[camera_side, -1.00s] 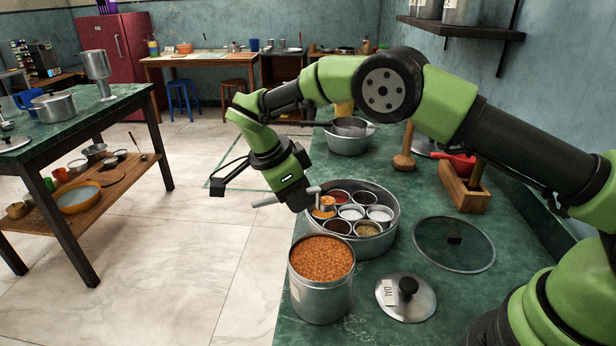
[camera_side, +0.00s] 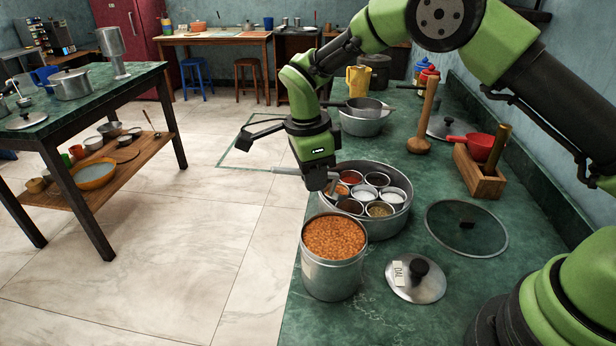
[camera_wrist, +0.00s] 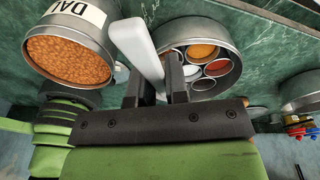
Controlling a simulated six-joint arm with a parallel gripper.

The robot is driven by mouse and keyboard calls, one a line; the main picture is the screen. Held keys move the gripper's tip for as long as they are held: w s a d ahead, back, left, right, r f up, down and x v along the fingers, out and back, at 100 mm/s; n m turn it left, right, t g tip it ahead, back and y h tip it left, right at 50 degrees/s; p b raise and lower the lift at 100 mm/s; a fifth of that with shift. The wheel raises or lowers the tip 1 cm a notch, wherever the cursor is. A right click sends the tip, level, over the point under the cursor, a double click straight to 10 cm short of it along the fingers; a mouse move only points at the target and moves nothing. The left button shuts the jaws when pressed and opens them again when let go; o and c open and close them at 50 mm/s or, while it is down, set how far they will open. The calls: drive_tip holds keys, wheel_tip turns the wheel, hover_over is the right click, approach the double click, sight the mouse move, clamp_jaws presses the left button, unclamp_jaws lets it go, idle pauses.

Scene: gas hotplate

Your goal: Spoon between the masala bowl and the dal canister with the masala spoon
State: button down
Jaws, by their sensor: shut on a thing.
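My gripper (camera_side: 318,176) is shut on the masala spoon (camera_side: 284,171), whose pale handle sticks out to the left in the side view. In the wrist view the spoon (camera_wrist: 138,48) lies across the fingers (camera_wrist: 158,85). They are over the near-left rim of the round steel masala box. This box (camera_side: 399,222) holds several small bowls of red, orange, white, dark and greenish contents. The open dal canister (camera_side: 328,282), full of orange lentils, stands just in front; its DAL label (camera_wrist: 88,12) shows in the wrist view. The spoon's bowl end and its contents cannot be made out.
The DAL lid (camera_side: 413,284) lies right of the canister, and a glass lid (camera_side: 466,232) lies farther right. The counter's left edge is close.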

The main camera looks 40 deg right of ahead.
sight(336, 174)
drive_tip(key=y, duration=0.1)
drive_tip(key=d+t+y, duration=0.1)
drive_tip(key=r+y, duration=0.1)
drive_tip(key=shift+s+d, duration=0.35)
drive_tip(key=shift+d, duration=0.05)
drive_tip(key=d+t+y, duration=0.1)
drive_tip(key=y, duration=0.1)
drive_tip(key=s+d+t+y, duration=0.1)
drive_tip(key=d+y, duration=0.1)
drive_tip(key=y, duration=0.1)
drive_tip(key=shift+s+d+r+t+y, duration=0.2)
drive_tip(key=shift+t+y, duration=0.1)
drive_tip(key=d+y, duration=0.1)
drive_tip(key=s+d+f+t+y, duration=0.1)
drive_tip(key=y, duration=0.1)
drive_tip(key=d+t+y, duration=0.1)
drive_tip(key=y, duration=0.1)
drive_tip(key=shift+s+d+f, duration=0.2)
drive_tip(key=shift+d+f, duration=0.1)
drive_tip(key=d+y, duration=0.1)
drive_tip(key=y, duration=0.1)
drive_tip(key=s+d+f+t+y, duration=0.1)
drive_tip(key=y, duration=0.1)
drive_tip(key=shift+d+f+t, duration=0.1)
drive_tip(key=shift+f+t, duration=0.1)
drive_tip(key=shift+t, duration=0.1)
drive_tip(key=shift+r, duration=0.1)
idle(0.9)
